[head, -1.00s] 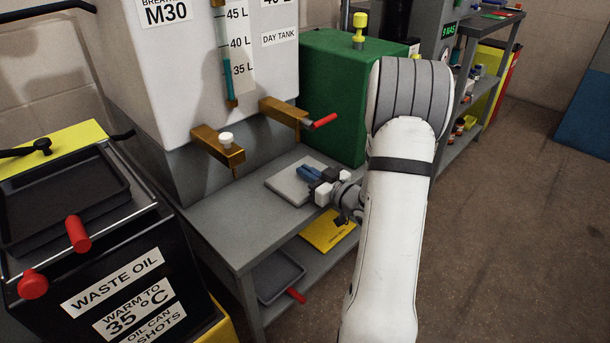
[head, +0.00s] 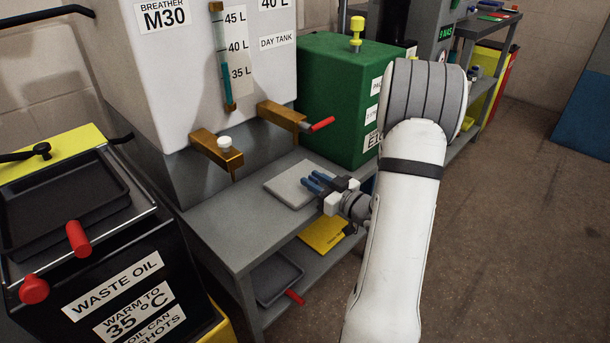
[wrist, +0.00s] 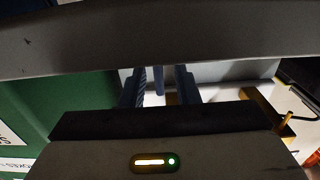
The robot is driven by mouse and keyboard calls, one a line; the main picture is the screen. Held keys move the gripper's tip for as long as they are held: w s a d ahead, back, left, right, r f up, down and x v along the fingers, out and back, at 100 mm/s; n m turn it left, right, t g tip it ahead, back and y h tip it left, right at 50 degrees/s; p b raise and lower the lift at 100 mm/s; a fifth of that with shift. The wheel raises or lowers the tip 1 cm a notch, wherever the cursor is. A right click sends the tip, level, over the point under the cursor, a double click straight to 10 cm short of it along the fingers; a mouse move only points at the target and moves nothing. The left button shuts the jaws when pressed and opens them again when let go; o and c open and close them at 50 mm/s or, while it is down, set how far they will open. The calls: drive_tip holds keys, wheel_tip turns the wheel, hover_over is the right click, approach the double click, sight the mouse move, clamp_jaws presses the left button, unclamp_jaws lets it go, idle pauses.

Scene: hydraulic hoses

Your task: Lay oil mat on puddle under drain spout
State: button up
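A flat, light grey square pad that looks like the oil mat (head: 287,187) lies on the grey bench, below and right of the brass drain spouts. One spout has a white knob (head: 224,143) and the other a red handle (head: 321,124). No puddle can be made out. My gripper (head: 313,182) is at the mat's right edge in the head view, its blue fingers apart. The fingers also show apart in the wrist view (wrist: 160,90), with nothing visibly held between them. Whether they touch the mat cannot be told.
The white day tank (head: 180,70) stands behind the bench (head: 215,232), with a green tank (head: 335,90) at the right. A yellow item (head: 322,234) and a dark tray (head: 277,278) are on the lower shelf. The waste oil unit (head: 100,260) is at the left. Floor at right is clear.

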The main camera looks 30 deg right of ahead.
drive_tip(key=p+v, duration=0.1)
drive_tip(key=v, duration=0.7)
drive_tip(key=shift+s, duration=0.3)
drive_tip(key=shift+d, duration=0.15)
